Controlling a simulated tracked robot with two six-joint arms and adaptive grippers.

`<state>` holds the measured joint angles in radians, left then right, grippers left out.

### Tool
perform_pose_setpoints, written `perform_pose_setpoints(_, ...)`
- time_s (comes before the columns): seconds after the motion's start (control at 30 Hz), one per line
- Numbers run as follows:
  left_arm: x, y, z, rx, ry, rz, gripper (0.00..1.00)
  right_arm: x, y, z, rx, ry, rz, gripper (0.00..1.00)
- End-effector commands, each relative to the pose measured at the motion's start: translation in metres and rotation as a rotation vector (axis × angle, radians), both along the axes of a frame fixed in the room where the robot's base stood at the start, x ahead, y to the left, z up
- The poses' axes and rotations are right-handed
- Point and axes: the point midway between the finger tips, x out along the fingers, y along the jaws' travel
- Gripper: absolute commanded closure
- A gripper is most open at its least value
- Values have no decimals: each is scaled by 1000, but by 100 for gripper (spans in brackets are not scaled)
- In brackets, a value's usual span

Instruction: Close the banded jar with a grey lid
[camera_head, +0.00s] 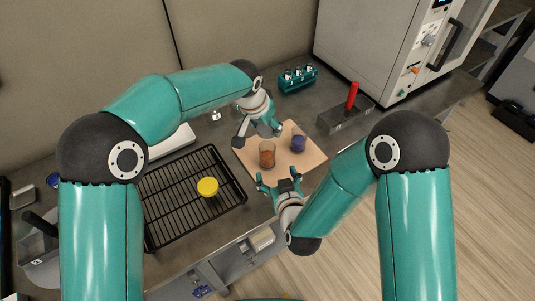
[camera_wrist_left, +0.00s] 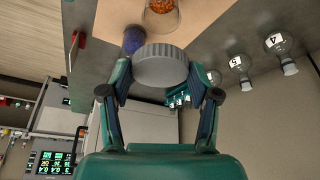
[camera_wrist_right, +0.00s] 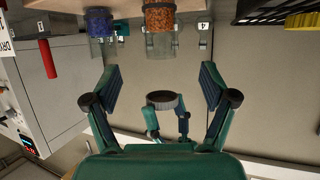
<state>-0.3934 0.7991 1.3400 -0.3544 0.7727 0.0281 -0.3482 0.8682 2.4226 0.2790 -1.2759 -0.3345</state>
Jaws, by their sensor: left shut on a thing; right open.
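A jar with orange contents (camera_head: 267,155) and a jar with blue contents (camera_head: 299,144) stand on a tan mat (camera_head: 307,163). Both look open in the right wrist view, orange (camera_wrist_right: 160,17) and blue (camera_wrist_right: 98,22). The lid also shows in the right wrist view (camera_wrist_right: 164,100). My right gripper (camera_head: 279,181) is open and empty, on the near side of the orange jar.
A yellow lid (camera_head: 208,187) lies on a black wire rack (camera_head: 165,207) at left. A teal vial rack (camera_head: 298,79) stands at the back. A block with a red handle (camera_head: 352,97) is to the right. Numbered glassware (camera_wrist_left: 238,62) shows in the left wrist view.

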Motion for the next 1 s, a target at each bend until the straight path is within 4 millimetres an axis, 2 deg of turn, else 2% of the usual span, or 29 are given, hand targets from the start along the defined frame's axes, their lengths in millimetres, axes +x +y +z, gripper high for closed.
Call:
perform_pose_setpoints(0.23,0,0,0,0,0,0,52,2,0,-1,0,1,-1,16)
perform_pose_setpoints(0.37,0,0,0,0,0,1,52,11,2,-5,1,0,-1,16)
perform_pose_setpoints(0.8,0,2,0,-1,0,4,52,77,18,-33,0,0,2,16)
perform_pose_setpoints(1.0,0,3,0,0,0,5,52,100,23,-43,1,0,4,16)
